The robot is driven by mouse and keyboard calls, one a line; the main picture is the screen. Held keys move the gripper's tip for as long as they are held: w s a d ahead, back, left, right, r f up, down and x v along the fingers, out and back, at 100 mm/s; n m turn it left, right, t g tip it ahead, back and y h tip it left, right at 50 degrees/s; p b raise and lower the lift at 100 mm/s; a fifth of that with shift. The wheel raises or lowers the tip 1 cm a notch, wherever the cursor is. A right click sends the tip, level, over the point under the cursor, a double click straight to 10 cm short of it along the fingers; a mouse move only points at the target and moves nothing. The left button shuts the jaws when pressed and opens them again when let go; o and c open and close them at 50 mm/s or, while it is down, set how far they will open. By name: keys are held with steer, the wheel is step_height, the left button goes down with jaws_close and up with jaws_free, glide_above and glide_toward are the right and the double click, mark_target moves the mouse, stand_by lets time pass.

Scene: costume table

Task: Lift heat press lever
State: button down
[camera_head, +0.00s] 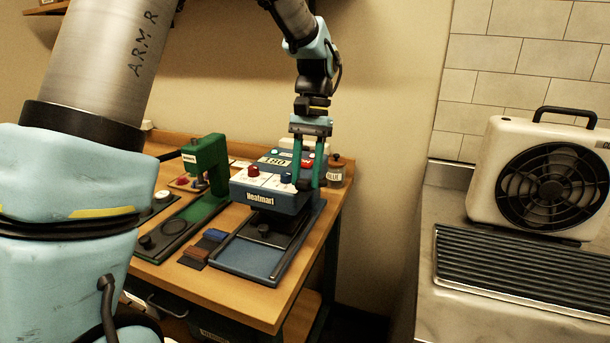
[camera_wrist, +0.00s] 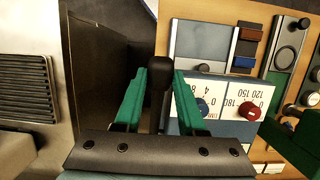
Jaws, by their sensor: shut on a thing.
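The heat press (camera_head: 270,193) is a dark blue machine with a "Heatmari" label, dials and a blue base plate, standing at the right end of the wooden table. Its head is above the base plate. My gripper (camera_head: 308,186) points down at the right side of the press. In the wrist view, my gripper (camera_wrist: 160,82) has its green fingers on either side of the lever's black knob (camera_wrist: 160,72) and is shut on it.
A green press (camera_head: 207,165) stands left of the heat press on the wooden table (camera_head: 250,307). Small coloured blocks (camera_head: 195,255) lie between them. A jar (camera_head: 336,170) is close behind my gripper. A fan heater (camera_head: 545,175) and ribbed drainer stand on the counter at right.

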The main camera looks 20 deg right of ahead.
steer(key=shift+w+d+r+p, duration=0.3)
steer(key=shift+w+d+r, duration=0.15)
steer(key=shift+r, duration=0.1)
steer(key=shift+c, duration=2.4)
jaws_free()
steer(key=shift+f, duration=0.1)
steer(key=shift+a, duration=0.1)
steer(key=b+v, duration=0.2)
steer(key=v, duration=0.9)
steer(key=shift+s+f, duration=0.1)
steer(key=shift+s, duration=0.05)
